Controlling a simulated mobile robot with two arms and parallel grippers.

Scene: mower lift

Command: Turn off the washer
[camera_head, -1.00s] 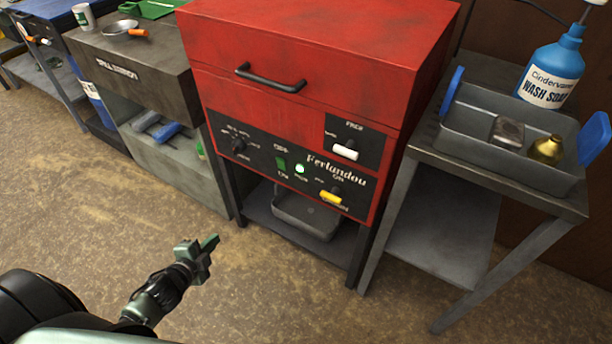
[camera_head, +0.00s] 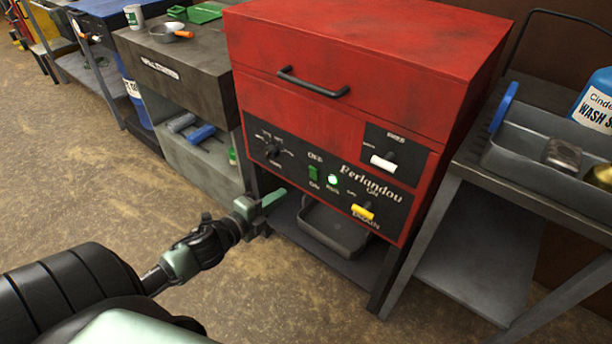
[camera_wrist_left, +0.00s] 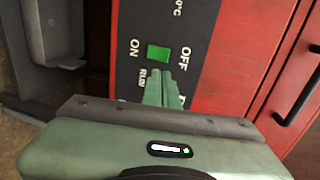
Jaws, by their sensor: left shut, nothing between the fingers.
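The washer (camera_head: 345,70) is a red cabinet with a black control panel on its front. The panel holds a green rocker switch (camera_head: 313,173) between the labels OFF above and ON below. A round green lamp (camera_head: 332,179) beside it is lit. My left gripper (camera_head: 273,197) is shut and empty, just in front of the panel, to the lower left of the switch. In the left wrist view the shut fingertips (camera_wrist_left: 160,88) point at the panel near the green switch (camera_wrist_left: 158,53), with a small gap in the picture. My right gripper is not in view.
The panel also has a black knob (camera_head: 272,152), a white lever (camera_head: 383,162) and a yellow lever (camera_head: 362,212). A grey tray (camera_head: 335,232) lies on the shelf below. A grey side table (camera_head: 470,275) with a parts tray stands at the right.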

